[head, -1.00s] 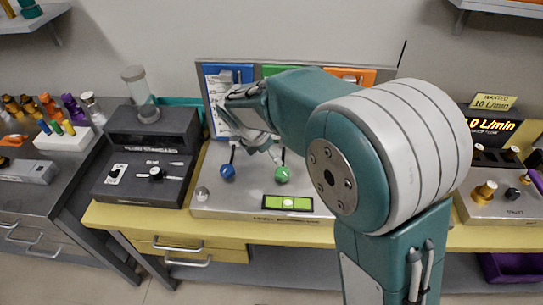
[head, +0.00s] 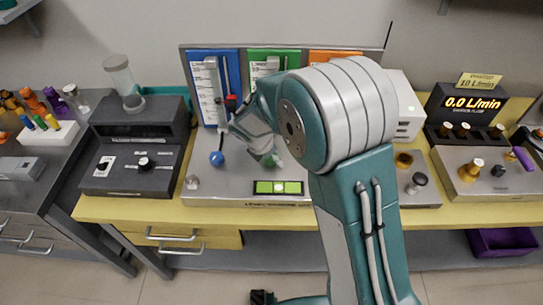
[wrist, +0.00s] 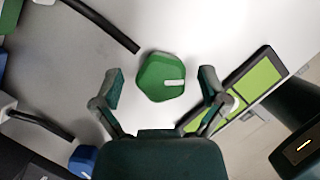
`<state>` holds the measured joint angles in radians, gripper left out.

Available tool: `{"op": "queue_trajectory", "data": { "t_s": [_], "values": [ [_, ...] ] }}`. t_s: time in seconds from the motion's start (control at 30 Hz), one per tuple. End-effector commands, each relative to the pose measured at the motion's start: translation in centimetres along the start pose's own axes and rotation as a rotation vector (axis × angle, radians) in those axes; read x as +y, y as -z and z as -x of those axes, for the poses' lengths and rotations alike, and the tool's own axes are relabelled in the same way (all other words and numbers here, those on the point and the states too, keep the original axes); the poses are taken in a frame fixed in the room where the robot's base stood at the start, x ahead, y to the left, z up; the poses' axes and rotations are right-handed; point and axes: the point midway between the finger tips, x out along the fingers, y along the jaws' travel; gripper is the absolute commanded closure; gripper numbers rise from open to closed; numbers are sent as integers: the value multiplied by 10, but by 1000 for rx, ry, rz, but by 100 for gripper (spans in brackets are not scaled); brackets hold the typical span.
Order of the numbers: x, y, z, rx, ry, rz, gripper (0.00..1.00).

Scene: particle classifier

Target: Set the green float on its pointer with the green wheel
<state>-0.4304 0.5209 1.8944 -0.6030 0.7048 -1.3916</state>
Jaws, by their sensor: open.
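The green wheel (wrist: 162,77) lies between the two spread fingers of my gripper (wrist: 160,73) in the wrist view, with a white mark on its face. The fingers are open and stand apart from it on both sides. In the head view my gripper (head: 267,154) is low over the metal base, and the green wheel is mostly hidden behind it. The green panel (head: 287,54) stands behind my arm, its lower part covered. The green float and its pointer cannot be made out.
The blue wheel (head: 216,158) is left of my gripper, below the blue panel (head: 231,58). A green level (head: 278,187) lies at the base's front edge, close to my right finger in the wrist view. Black rods rise near the wheels. A display (head: 470,104) reads 0.0 L/min.

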Motion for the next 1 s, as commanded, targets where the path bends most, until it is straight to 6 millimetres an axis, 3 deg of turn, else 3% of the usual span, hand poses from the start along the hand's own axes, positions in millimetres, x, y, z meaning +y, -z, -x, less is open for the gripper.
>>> {"op": "queue_trajectory", "data": {
  "t_s": [0.13,0.3,0.33,1.0],
  "values": [
    [0,0,0,0,0,0,6],
    [0,0,0,0,0,0,82],
    [0,0,0,0,0,0,89],
    [2,0,0,1,1,-13,88]
  ]
}}
